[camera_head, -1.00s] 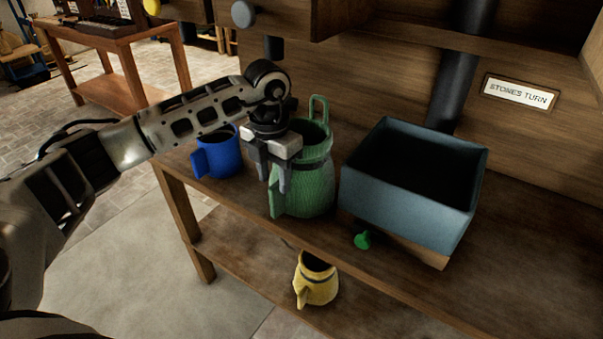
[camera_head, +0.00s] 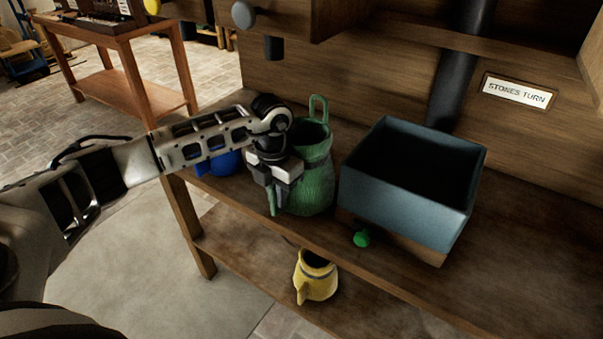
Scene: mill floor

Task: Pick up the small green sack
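The small green sack (camera_head: 317,182) stands upright on the wooden bench. It has a dark band, an open top, a loop rising at its back and a tab low on its left front. My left gripper (camera_head: 279,203) points down at the sack's left front side, close to that tab, and covers part of the sack. Its fingers overlap the sack in the picture. I cannot tell whether they touch it or how far apart they are. My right gripper is not in view.
A blue container (camera_head: 224,163) stands left of the sack, mostly behind my arm. A blue-grey open bin (camera_head: 405,205) is close on the right, with a green knob (camera_head: 362,239) below. A yellow sack (camera_head: 318,280) sits on the lower shelf. A wooden housing rises behind.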

